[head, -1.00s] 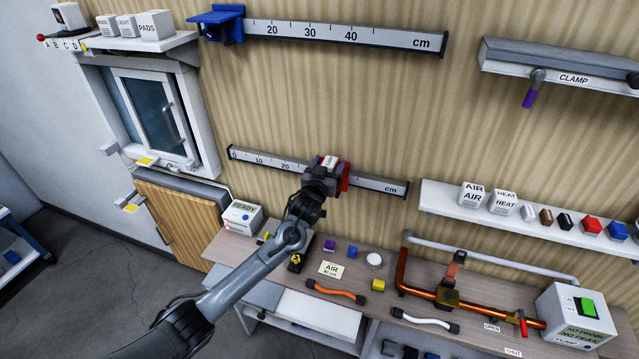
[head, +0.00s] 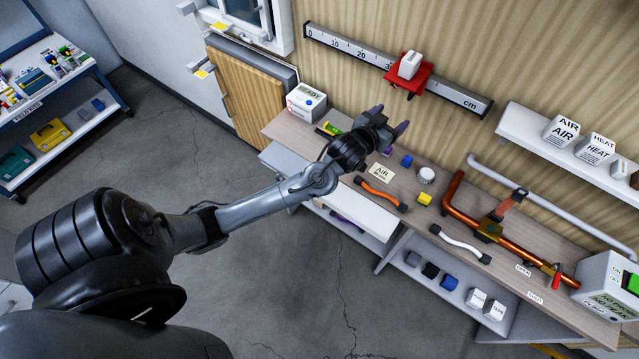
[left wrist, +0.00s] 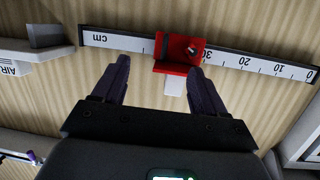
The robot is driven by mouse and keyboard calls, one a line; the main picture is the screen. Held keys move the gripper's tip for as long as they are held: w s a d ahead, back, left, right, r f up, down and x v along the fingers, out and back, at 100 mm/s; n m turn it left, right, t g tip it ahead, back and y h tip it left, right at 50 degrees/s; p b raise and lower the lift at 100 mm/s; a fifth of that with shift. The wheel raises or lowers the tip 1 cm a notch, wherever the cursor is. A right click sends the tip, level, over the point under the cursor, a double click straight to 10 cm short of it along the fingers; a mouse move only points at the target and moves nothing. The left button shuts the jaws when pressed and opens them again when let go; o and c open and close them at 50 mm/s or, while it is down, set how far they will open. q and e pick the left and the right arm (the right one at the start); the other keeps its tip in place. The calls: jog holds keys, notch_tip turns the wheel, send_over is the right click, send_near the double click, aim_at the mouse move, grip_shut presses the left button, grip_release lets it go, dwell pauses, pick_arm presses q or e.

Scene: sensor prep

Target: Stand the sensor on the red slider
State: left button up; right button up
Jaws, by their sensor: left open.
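The red slider (head: 422,74) sits on the lower wall ruler, just right of the 30 mark. The white sensor block (head: 409,64) stands upright on its red top. The left wrist view is upside down; there the red slider (left wrist: 180,52) shows with the white sensor (left wrist: 175,87) against it, between and beyond my fingers. My left gripper (head: 389,119) is open and empty, below and in front of the slider, apart from both. Its two purple fingers also show in the wrist view (left wrist: 160,66). My right gripper is not in view.
The workbench (head: 330,155) below holds a READY box (head: 306,101), a yellow block (head: 424,198), hoses and a copper pipe (head: 500,238). A shelf (head: 560,150) with AIR and HEAT boxes is at right. The wall around the slider is clear.

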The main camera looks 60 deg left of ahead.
pick_arm(q)
jog(key=s+d+f+m+g+h, duration=0.2)
jog(key=s+d+f+g, duration=0.2)
jog(key=s+d+f, duration=0.5)
jog(key=s+d+f+m+g+h, duration=0.1)
jog(key=s+d+f+g, duration=0.1)
jog(key=s, duration=0.9)
jog(key=s+d+f+m+g+h, duration=0.1)
jog(key=s+d+g, duration=0.3)
jog(key=s, duration=0.8)
jog(key=shift+s+d+f+m+g+h, duration=0.25)
jog(key=shift+s+f+m+g+h, duration=0.05)
jog(key=shift+f+m+g, duration=0.2)
notch_tip(320, 180, up, 12)
jog(key=p, duration=1.2)
jog(key=shift+r, duration=0.25)
